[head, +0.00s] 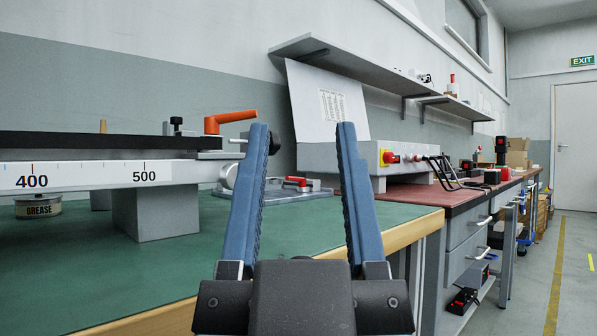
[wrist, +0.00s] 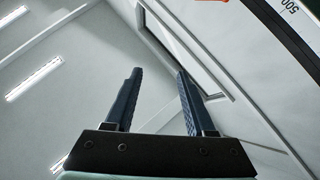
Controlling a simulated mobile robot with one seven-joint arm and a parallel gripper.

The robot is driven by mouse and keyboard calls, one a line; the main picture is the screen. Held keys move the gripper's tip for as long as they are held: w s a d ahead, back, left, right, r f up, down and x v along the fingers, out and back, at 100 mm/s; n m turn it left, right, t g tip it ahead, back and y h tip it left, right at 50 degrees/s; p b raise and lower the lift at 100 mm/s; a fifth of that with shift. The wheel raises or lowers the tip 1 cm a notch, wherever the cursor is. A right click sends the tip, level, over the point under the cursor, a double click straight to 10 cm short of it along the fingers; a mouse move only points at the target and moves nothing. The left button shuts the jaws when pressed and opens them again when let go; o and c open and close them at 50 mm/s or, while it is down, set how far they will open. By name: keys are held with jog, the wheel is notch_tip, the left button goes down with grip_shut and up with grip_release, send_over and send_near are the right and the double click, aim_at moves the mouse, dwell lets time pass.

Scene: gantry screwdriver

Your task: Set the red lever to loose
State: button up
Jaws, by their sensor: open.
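An orange-red lever (head: 231,118) sits on top of the right end of the gantry rail (head: 95,174), its handle pointing right and slightly up. In the wrist view only a sliver of orange shows at the top edge. A smaller red-handled clamp (head: 297,181) lies on a grey plate on the green bench behind. My gripper (head: 302,128) is open and empty, fingers pointing up, in front of and right of the orange-red lever, apart from it. In the wrist view my gripper (wrist: 158,71) has nothing between its fingers. I cannot read any loose or tight mark.
The rail carries a scale with 400 and 500 and rests on a grey block (head: 156,212). A grease tin (head: 38,207) hangs or stands under it. A control box (head: 402,157) stands on the red-topped bench to the right. The green bench top (head: 330,222) is largely clear in front.

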notch_tip(320, 180, up, 8)
jog(key=p, duration=0.6)
jog(key=shift+p, duration=0.4)
jog(key=c, duration=0.7)
notch_tip(320, 180, up, 23)
jog(key=p, duration=2.3)
jog(key=shift+r, duration=0.1)
grip_shut()
